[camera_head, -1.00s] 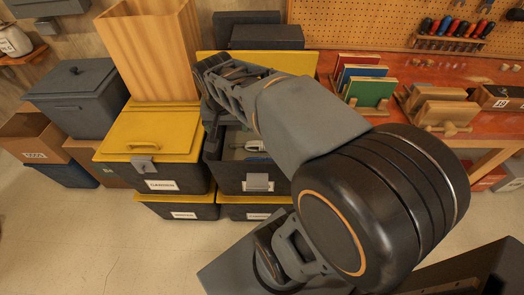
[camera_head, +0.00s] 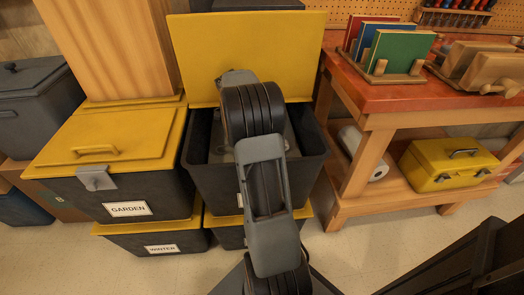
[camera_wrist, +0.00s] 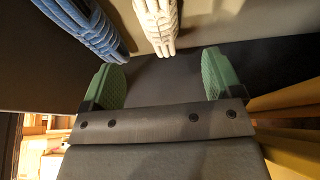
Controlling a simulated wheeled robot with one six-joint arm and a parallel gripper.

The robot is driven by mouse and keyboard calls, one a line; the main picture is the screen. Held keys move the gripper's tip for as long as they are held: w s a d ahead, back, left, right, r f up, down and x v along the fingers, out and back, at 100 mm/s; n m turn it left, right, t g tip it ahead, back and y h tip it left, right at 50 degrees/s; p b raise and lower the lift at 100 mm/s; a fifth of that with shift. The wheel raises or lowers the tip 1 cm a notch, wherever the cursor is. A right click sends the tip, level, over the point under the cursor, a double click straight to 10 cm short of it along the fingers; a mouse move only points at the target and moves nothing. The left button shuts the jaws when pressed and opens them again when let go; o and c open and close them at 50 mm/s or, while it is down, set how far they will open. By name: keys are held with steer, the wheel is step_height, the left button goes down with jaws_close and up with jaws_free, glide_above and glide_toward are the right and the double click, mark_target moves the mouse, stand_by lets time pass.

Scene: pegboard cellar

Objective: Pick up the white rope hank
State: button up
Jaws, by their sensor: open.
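The white rope hank (camera_wrist: 158,22) shows at the top of the wrist view, partly cut off by the picture edge. It lies beyond the fingertips, roughly in line with the space between them. My gripper (camera_wrist: 162,58) is open, with its two green-padded fingers apart and nothing between them. A blue rope hank (camera_wrist: 85,25) is to the left of the white one.
The bin's yellow lid (camera_head: 250,60) stands raised behind it.

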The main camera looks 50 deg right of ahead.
steer(key=b+x, duration=0.1)
steer(key=x, duration=0.5)
steer(key=shift+b+x, duration=1.4)
steer(key=shift+x, duration=1.15)
steer(key=shift+a, duration=0.15)
steer(key=shift+w, duration=0.1)
